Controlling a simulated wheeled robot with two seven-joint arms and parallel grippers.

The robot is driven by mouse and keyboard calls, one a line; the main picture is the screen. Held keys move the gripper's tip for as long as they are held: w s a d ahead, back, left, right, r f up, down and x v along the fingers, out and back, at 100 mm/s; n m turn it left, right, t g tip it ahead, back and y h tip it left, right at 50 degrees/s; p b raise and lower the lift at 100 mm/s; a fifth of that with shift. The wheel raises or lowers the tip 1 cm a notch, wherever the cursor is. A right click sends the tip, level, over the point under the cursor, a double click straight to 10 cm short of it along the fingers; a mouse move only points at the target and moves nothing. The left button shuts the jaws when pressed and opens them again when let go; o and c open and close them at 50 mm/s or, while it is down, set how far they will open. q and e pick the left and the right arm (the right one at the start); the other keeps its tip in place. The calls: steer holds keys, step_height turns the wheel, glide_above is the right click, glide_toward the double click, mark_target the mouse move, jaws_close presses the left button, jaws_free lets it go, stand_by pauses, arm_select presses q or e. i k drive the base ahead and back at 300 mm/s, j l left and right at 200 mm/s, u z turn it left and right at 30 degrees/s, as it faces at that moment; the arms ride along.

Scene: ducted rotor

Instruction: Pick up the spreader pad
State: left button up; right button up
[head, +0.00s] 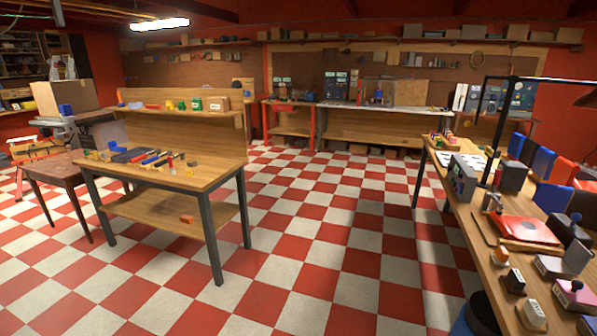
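I cannot pick out the spreader pad with certainty among the many small things in the head view. Several small tools and blocks lie on the wooden workbench (215,177) at the left, too small to name surely. More small items stand on the long bench (455,222) along the right side. A flat red piece (527,230) lies on that bench. Neither of my grippers shows in this view.
Red and white checkered floor (330,235) lies open between the two benches. A dark wooden table (60,172) stands at the far left. A back workbench (375,125) runs along the far wall. A dark round container (483,312) stands beside the right bench.

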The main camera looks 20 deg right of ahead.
mark_target(501, 257)
steer(key=i+l+z, duration=0.2)
steer(key=i+z, duration=0.95)
steer(key=i, duration=0.05)
